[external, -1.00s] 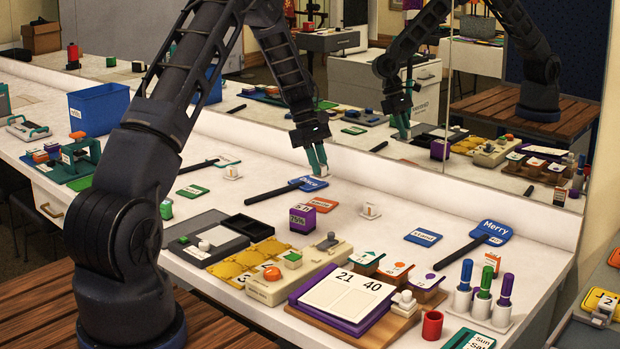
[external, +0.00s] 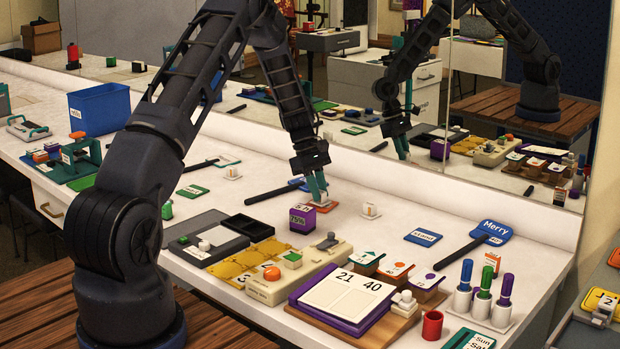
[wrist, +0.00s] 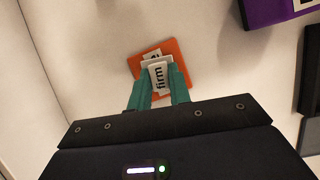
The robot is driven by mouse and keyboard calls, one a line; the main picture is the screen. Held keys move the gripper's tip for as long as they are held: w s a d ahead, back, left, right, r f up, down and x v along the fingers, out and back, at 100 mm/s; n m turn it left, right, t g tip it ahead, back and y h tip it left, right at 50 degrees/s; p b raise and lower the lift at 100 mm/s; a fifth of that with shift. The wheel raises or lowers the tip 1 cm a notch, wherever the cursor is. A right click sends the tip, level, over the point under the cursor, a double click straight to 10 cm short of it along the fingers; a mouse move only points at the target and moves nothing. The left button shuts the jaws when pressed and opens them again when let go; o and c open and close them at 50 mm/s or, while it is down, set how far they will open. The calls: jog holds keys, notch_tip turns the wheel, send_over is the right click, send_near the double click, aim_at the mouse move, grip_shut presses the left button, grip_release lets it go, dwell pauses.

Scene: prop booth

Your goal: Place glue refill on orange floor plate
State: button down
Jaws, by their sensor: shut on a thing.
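The orange floor plate (external: 331,207) lies flat on the white counter below my gripper (external: 320,198). It also shows in the wrist view (wrist: 184,54), where the held piece covers part of it. My gripper is shut on a small white piece labelled "firm" (wrist: 158,75), which I take for the glue refill. The piece sits between the teal fingertips, over the middle of the plate. I cannot tell whether it touches the plate. A second white label (wrist: 151,54) shows just beyond the piece.
A purple box (external: 302,220) stands close in front of the plate. A blue sign with a black handle (external: 268,193) lies left of it, partly behind my fingers. A small white block on a pad (external: 370,210) stands to the right. The mirror rises behind.

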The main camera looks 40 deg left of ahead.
jog(key=shift+f, duration=0.1)
jog(key=c, duration=1.3)
grip_release()
jog(key=v, duration=1.2)
